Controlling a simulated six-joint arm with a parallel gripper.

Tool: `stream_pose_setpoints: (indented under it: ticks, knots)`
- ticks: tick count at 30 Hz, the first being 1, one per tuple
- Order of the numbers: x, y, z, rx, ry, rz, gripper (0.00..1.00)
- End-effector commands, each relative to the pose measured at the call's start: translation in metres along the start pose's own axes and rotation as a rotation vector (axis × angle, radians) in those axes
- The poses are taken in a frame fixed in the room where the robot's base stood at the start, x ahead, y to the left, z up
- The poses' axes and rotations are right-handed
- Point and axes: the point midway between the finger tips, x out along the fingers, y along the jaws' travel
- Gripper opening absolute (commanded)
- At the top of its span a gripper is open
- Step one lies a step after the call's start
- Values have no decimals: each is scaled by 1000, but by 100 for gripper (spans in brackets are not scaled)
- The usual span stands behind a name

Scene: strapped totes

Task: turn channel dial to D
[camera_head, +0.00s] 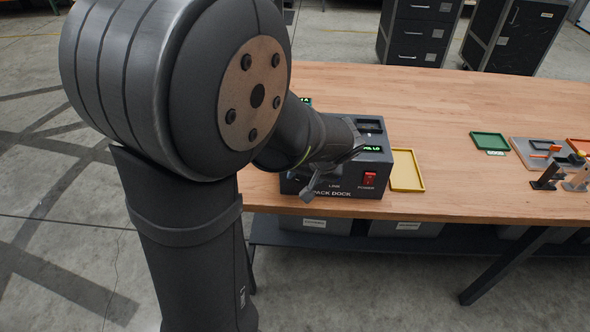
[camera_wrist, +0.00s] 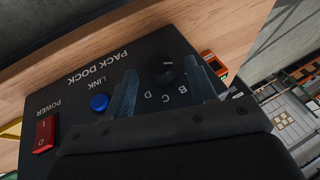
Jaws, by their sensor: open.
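The channel dial (camera_wrist: 165,72) is a dark round knob on the black PACK DOCK box (camera_head: 345,193), with a small pale mark on it. In the wrist view the letters B, C and D are legible beside it; the A is not seen. Which letter the dial points to cannot be told. My gripper (camera_wrist: 160,68) is open, its two grey fingers on either side of the dial, with no clear contact visible. In the head view my gripper (camera_head: 333,175) is over the front of the box and hides the dial.
A blue LINK button (camera_wrist: 99,102) lies just beside one finger. A red power switch (camera_head: 370,178) is at the box's right front. A yellow tray (camera_head: 419,171) stands right of the box, a green tray (camera_head: 489,134) farther right. Bare wood lies between them.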

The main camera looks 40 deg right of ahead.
Motion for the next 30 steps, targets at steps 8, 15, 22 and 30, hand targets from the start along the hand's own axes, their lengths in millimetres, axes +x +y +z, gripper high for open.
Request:
stream_pose_setpoints:
  ticks: [8,15,22,30]
  knots:
    - [13,0,0,0,0,0,51]
    - [13,0,0,0,0,0,44]
    - [13,0,0,0,0,0,7]
    - [13,1,0,13,0,-29,7]
